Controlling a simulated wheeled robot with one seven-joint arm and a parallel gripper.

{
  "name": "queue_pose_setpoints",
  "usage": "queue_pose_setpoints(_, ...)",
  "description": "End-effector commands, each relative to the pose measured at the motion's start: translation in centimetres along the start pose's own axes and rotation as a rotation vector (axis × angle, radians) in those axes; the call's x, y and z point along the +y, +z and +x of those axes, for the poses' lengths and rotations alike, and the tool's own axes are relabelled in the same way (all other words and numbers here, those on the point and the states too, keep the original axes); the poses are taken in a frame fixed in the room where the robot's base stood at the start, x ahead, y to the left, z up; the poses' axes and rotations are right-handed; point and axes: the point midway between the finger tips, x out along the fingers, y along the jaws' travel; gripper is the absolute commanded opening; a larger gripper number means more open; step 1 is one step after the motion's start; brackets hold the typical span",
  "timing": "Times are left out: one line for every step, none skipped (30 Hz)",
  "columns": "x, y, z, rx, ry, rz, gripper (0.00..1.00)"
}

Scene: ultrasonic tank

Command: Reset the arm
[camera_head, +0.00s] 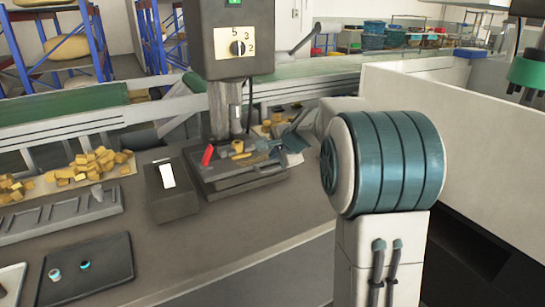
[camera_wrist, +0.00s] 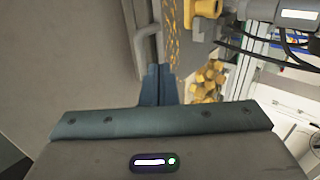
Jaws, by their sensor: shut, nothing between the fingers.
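My arm (camera_head: 385,165) stands at the right of the head view, with a blue-green ringed joint on a white link. In the wrist view my gripper (camera_wrist: 158,85) shows as two dark blue-grey fingers pressed together, shut and empty. They point toward a grey surface and a handle-like bar, apart from any loose object as far as I can tell.
A grey workbench (camera_head: 215,240) holds a dark tray (camera_head: 90,275), a slotted grey rack (camera_head: 60,215), a dark box (camera_head: 170,190) and a machine with a dial (camera_head: 230,40). Yellow blocks (camera_head: 100,162) lie behind. A pale wall (camera_head: 460,130) stands right.

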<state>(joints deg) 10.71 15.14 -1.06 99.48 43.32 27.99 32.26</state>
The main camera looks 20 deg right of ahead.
Motion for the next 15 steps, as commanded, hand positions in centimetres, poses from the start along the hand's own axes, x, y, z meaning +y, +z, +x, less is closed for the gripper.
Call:
queue_pose_setpoints(-0.1,-0.1,-0.6,0.002,0.0,0.001,0.0)
queue_pose_setpoints(-0.1,-0.2,-0.7,0.002,0.001,0.001,0.0)
queue_pose_setpoints(0.0,-0.2,-1.1,0.002,0.003,-0.003,0.0)
queue_pose_setpoints(0.0,-0.1,-1.4,0.0,0.006,-0.011,0.0)
queue_pose_setpoints(0.0,0.2,-1.8,-0.003,0.01,-0.023,0.0)
queue_pose_setpoints(0.2,0.8,-2.5,-0.01,0.02,-0.049,0.0)
queue_pose_setpoints(0.4,1.3,-3.2,-0.016,0.031,-0.076,0.0)
queue_pose_setpoints(0.6,2.0,-4.0,-0.023,0.042,-0.11,0.0)
queue_pose_setpoints(1.0,3.0,-5.2,-0.037,0.062,-0.162,0.0)
queue_pose_setpoints(1.5,3.9,-6.3,-0.047,0.08,-0.209,0.0)
queue_pose_setpoints(2.1,4.8,-7.4,-0.059,0.1,-0.259,0.0)
queue_pose_setpoints(2.9,6.0,-8.9,-0.076,0.126,-0.33,0.0)
queue_pose_setpoints(3.7,6.9,-10.1,-0.091,0.148,-0.385,0.0)
queue_pose_setpoints(4.4,7.7,-11.2,-0.103,0.169,-0.44,0.0)
queue_pose_setpoints(5.6,8.8,-12.7,-0.122,0.199,-0.513,0.0)
